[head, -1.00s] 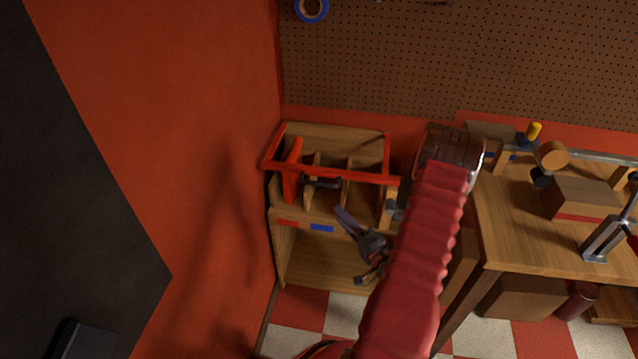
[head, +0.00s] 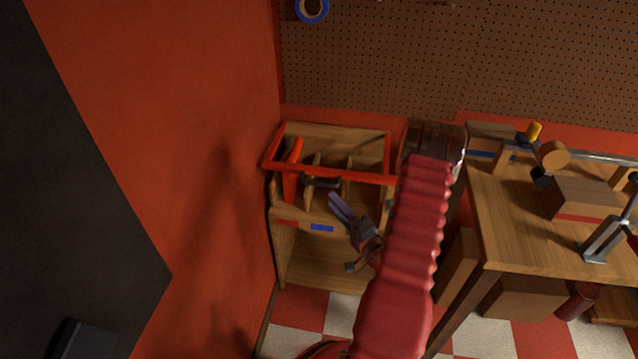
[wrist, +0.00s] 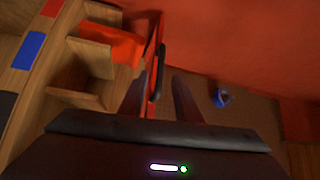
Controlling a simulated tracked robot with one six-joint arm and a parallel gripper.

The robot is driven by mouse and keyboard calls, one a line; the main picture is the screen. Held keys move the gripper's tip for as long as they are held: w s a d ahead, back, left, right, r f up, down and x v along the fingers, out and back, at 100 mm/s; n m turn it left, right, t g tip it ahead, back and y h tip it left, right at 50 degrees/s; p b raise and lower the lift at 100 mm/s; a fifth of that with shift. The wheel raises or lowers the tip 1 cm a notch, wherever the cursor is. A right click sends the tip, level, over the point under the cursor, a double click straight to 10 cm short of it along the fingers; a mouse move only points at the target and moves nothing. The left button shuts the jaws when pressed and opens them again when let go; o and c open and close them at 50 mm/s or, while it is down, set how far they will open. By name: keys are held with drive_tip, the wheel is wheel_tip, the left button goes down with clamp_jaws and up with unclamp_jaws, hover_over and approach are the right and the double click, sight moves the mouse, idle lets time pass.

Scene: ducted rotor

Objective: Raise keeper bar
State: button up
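The keeper bar (head: 365,177) is a red bar across the front of the wooden shelf unit's top, with red side arms running back. A black grip (head: 322,182) sits on its middle. In the wrist view the bar (wrist: 161,55) runs up the picture, and its black grip (wrist: 157,78) shows between my two fingers. My gripper (head: 338,200) is open, just in front of and below the bar, slightly right of the grip. In the wrist view my fingertips (wrist: 160,75) lie either side of the grip; I cannot tell whether they touch it.
A red wall (head: 215,150) stands close on the left. A workbench (head: 530,240) with several items is at the right. A pegboard (head: 400,60) is behind.

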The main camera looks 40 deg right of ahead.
sight(318, 183)
drive_tip(key=w, duration=0.3)
drive_tip(key=w+r, duration=0.1)
drive_tip(key=w, duration=0.2)
drive_tip(key=w+d, duration=0.1)
drive_tip(key=w, duration=0.2)
drive_tip(key=shift+w+d+r, duration=0.1)
drive_tip(key=shift+w+r, duration=0.15)
drive_tip(key=shift+w, duration=0.15)
drive_tip(key=shift+c, duration=0.2)
clamp_jaws()
drive_tip(key=shift+f, duration=0.1)
drive_tip(key=shift+d, duration=0.15)
